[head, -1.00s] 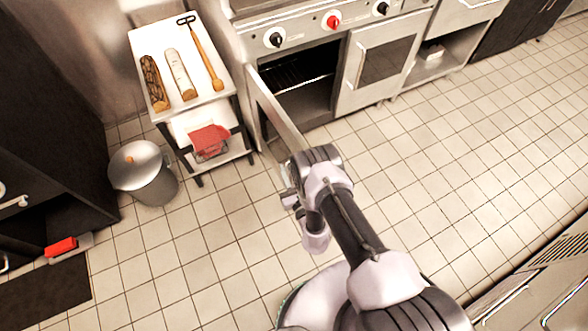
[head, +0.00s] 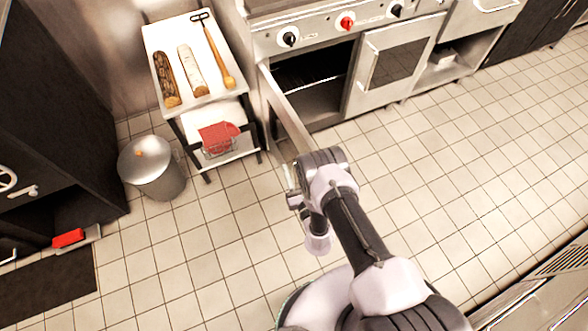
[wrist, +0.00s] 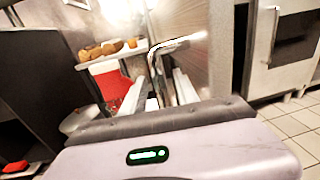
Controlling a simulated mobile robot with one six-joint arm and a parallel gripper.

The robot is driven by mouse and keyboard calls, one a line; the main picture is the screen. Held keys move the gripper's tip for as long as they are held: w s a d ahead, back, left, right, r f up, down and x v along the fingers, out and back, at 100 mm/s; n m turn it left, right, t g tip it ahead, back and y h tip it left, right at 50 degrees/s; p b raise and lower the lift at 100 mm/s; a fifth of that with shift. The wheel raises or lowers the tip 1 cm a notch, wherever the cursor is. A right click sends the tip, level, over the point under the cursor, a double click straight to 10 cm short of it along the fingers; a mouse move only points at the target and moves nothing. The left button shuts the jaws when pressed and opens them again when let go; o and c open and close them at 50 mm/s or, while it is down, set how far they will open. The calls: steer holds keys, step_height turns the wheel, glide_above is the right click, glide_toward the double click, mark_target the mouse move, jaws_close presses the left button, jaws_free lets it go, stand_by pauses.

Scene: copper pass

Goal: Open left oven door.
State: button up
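The left oven door (head: 287,112) stands swung wide out from the oven, seen nearly edge-on in the head view. The dark left oven cavity (head: 308,75) with its rack is exposed. In the wrist view the door's inner or outer face (wrist: 185,22) rises close ahead, with a metal bar handle (wrist: 180,42) on it. My gripper (wrist: 160,84) has its two pale fingers apart, with the handle's bar between or just beyond them; contact is unclear. In the head view my gripper (head: 291,188) is beside the door's free end, partly hidden by my wrist.
A metal side table (head: 215,90) with two logs and a long tool stands left of the door, a red item (head: 218,137) on its lower shelf. A lidded bin (head: 152,168) stands farther left. The right oven door (head: 393,62) is shut. Tiled floor on the right is clear.

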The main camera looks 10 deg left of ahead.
steer(key=p+v, duration=0.5)
steer(key=v, duration=0.2)
steer(key=shift+s, duration=0.25)
steer(key=shift+d, duration=0.15)
